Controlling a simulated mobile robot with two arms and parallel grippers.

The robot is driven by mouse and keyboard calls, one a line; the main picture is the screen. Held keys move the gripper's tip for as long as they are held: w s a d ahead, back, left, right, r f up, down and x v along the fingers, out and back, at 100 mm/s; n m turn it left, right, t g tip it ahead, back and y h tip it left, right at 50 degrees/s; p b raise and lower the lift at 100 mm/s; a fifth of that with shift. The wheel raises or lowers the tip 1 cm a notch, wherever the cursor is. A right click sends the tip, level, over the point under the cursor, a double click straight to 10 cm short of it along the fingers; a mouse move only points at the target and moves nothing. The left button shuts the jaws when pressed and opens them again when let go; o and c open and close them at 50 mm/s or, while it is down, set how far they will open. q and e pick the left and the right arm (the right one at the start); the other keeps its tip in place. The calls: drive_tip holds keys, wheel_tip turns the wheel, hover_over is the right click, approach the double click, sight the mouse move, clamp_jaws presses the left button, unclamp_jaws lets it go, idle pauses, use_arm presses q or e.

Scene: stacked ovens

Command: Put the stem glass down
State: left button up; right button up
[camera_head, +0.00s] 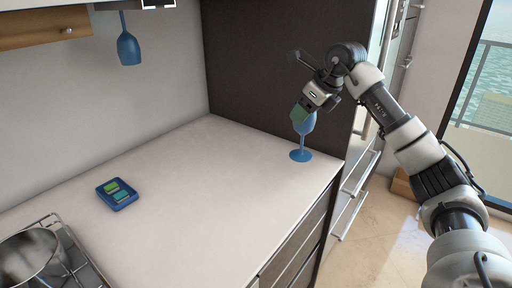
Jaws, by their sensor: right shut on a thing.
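A blue stem glass (302,154) is upright at the right end of the pale countertop (220,190), near the dark side panel. Its round foot appears to be on or just above the counter; I cannot tell which. My right gripper (302,114) is shut on the glass at its bowl, and the gripper covers the upper part of the bowl. Another blue stem glass (129,48) hangs upside down under the wall cabinet at the upper left. My left gripper is out of the picture.
A blue tray (118,194) with green and teal pieces lies on the counter at the left. A metal pot (28,258) stands on the hob (72,262) at the lower left. The dark panel (270,70) rises close behind the glass. The middle of the counter is clear.

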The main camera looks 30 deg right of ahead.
drive_tip(key=w+a+f+p, duration=0.1)
drive_tip(key=w+a+f, duration=0.4)
drive_tip(key=f, duration=0.4)
drive_tip(key=shift+w+a, duration=0.15)
drive_tip(key=shift+a, duration=0.55)
drive_tip(key=o, duration=1)
drive_tip(key=shift+r, duration=0.1)
drive_tip(key=v, duration=1.2)
